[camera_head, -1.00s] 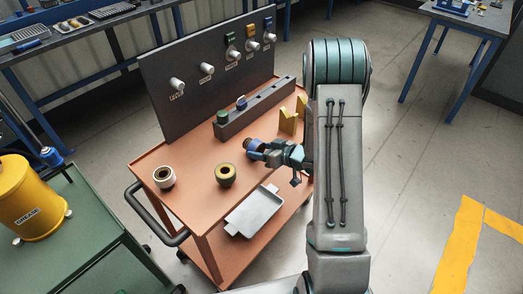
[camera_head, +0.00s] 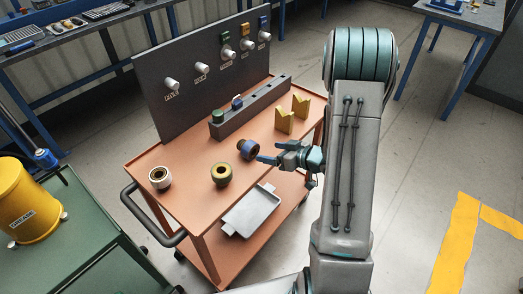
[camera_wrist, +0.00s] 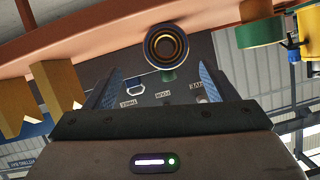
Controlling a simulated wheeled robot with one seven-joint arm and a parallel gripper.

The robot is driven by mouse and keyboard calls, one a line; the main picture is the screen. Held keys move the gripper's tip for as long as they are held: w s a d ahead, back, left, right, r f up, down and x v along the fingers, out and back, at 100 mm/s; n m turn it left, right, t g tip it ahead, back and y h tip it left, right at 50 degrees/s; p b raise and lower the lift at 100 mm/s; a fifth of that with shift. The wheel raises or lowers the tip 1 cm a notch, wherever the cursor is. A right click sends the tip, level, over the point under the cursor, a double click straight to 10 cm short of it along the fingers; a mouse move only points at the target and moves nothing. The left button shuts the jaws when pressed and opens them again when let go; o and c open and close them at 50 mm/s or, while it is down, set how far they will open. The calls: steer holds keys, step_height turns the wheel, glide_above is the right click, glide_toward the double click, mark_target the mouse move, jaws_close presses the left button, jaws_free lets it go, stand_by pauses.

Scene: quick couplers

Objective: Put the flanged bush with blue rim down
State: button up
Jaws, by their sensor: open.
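My gripper (camera_head: 274,156) is open and empty, just to the right of the bush. In the wrist view the open fingers (camera_wrist: 158,86) point towards the bush, with a gap between them and it; nothing is held.
A bush with a pale rim (camera_head: 160,177) and an olive-yellow one (camera_head: 221,174) stand to the left. A dark rack (camera_head: 250,109) and yellow V-blocks (camera_head: 292,112) are behind. An upright panel (camera_head: 190,75) with fittings closes the back. A grey tray (camera_head: 252,209) is at the front.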

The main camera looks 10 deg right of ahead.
steer(key=s+d+r+m+g+h, duration=0.1)
steer(key=s+d+r+m+h, duration=0.15)
steer(key=r+h, duration=0.3)
steer(key=s+d+r+m+h, duration=0.1)
steer(key=d+r+h, duration=0.35)
steer(key=r, duration=0.25)
steer(key=s+a+r+m+g, duration=0.1)
steer(key=s+a+r+g, duration=0.1)
steer(key=s+a, duration=0.3)
steer(key=s+a+r+m+g+y, duration=0.1)
steer(key=s+a+g, duration=0.3)
steer(key=s, duration=1)
steer(key=shift+a+r, duration=0.65)
steer(key=shift+a, duration=0.5)
